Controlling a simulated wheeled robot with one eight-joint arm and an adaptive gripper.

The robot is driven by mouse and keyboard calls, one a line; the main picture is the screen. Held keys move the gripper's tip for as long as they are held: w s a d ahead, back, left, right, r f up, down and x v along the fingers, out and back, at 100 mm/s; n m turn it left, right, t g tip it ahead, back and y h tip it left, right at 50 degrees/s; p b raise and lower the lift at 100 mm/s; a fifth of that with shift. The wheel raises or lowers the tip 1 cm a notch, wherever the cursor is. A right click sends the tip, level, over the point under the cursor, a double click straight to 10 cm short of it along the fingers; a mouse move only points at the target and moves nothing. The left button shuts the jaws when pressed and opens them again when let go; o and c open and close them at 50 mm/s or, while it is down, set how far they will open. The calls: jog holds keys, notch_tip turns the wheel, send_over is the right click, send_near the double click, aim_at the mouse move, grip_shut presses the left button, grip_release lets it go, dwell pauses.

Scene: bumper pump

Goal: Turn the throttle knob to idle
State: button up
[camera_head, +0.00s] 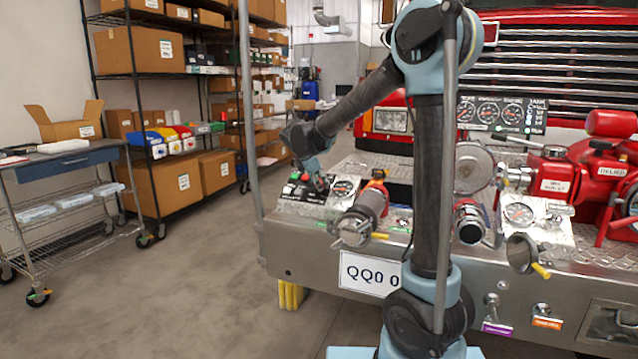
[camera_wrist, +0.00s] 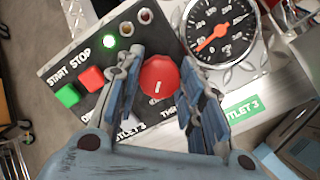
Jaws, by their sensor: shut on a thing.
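The throttle knob (camera_wrist: 159,80) is round and red with a short white mark on its face. It sits on a black control panel (camera_wrist: 62,82) on the bumper. My gripper (camera_wrist: 162,62) has one finger on each side of the knob and is shut on it. Part of the lettering beneath the knob is covered by the fingers, so the idle marking cannot be read. In the head view my gripper (camera_head: 319,182) is down at the panel (camera_head: 297,191), and the knob cannot be made out.
Left of the knob are a green START button (camera_wrist: 67,95), a red STOP button (camera_wrist: 92,79) and a lit green lamp (camera_wrist: 109,43). A gauge (camera_wrist: 220,32) is close at the right. A capped pipe fitting (camera_head: 360,222) stands right of the panel.

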jog(key=shift+w+a, duration=0.1)
jog(key=o, duration=1.1)
jog(key=v, duration=1.1)
jog(key=shift+s+a+r, duration=0.1)
jog(key=shift+s+r, duration=0.15)
jog(key=shift+r, duration=0.05)
